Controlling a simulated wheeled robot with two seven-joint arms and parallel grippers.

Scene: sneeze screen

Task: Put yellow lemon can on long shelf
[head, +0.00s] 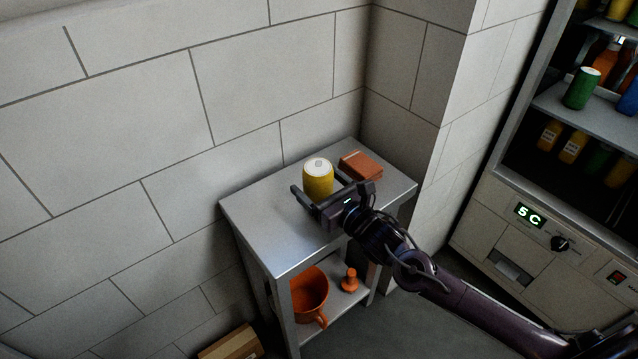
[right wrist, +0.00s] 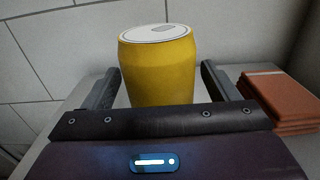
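The yellow can (head: 318,182) with a white top stands upright on the grey metal table, near its back edge by the wall. In the right wrist view the can (right wrist: 158,68) is between the two spread fingers, with a gap on each side. My right gripper (head: 319,190) is open around the can, its arm coming in from the right. It also shows in the right wrist view (right wrist: 160,88). My left gripper is not in view. No shelf is clearly identifiable as the long shelf; a refrigerated cabinet shelf (head: 552,104) shows at the right.
A brick-red stack (head: 361,166) lies right of the can, close to my right finger. The table top (head: 285,238) is bare in front. Its lower shelf holds an orange pot (head: 309,294) and a small orange object (head: 350,280). A cardboard box (head: 234,343) is on the floor.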

